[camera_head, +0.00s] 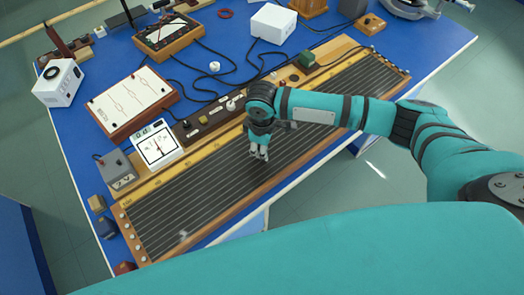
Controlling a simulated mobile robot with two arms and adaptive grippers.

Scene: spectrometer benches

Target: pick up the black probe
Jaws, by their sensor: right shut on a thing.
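My right gripper (259,154) comes in from the right, pointing down over the middle of the long wired wooden board (330,100). Its fingers are close together, shut on the black probe. The probe is too small and too hidden by the fingers and wrist to make out its shape. I cannot tell whether it touches the wires of the board. My left gripper is not in view.
On the blue table (438,43) stand a white dial meter (157,146), a white circuit board (131,101), a wooden-framed meter (167,36), a white box (272,24) and a grey box (118,170). Black cables lie behind the wired board. Bare table lies at the right.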

